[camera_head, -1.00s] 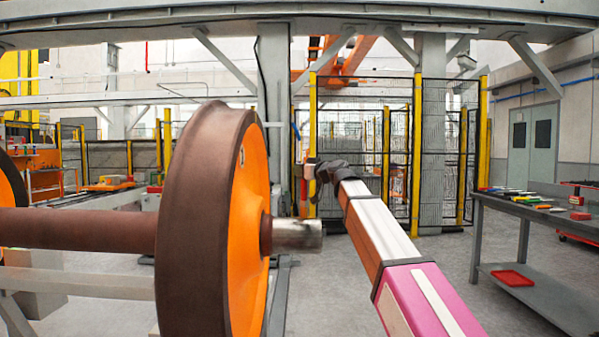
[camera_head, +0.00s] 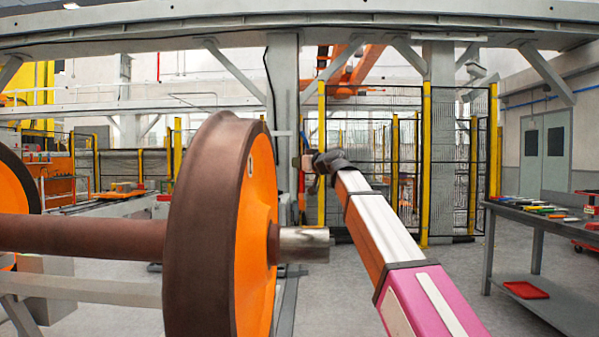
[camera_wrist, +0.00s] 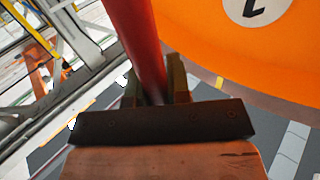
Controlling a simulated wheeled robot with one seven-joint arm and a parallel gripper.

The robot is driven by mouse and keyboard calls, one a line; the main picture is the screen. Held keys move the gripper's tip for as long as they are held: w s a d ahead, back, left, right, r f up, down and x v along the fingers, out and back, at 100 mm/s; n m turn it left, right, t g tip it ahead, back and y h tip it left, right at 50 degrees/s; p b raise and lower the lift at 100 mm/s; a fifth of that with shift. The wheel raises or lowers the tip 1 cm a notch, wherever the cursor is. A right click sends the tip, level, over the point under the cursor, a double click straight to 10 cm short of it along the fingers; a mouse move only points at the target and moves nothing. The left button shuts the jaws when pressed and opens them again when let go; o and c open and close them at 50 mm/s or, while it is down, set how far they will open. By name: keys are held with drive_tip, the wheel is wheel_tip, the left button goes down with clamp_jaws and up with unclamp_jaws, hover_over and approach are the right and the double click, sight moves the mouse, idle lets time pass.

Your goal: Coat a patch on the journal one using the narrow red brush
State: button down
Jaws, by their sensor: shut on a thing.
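The journal (camera_head: 305,244) is a short bare steel stub sticking out to the right from the hub of the orange-faced wheel (camera_head: 262,210). In the wrist view the orange wheel face (camera_wrist: 215,55) fills the upper right, with a white disc (camera_wrist: 258,10) bearing an upside-down mark like a 1. My gripper (camera_wrist: 155,88) is shut on the red handle of the brush (camera_wrist: 133,35). The brush's bristles are out of sight. In the head view my gripper (camera_head: 307,163) is small, above and beyond the journal, apart from it.
A brown axle (camera_head: 80,235) runs left from the wheel. A grey workbench (camera_head: 545,212) with several coloured items and a red tray (camera_head: 525,290) on its lower shelf stands at the right. Yellow-posted mesh fencing (camera_head: 425,165) stands behind. Floor between wheel and bench is clear.

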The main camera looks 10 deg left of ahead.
drive_tip(key=shift+r, duration=0.9)
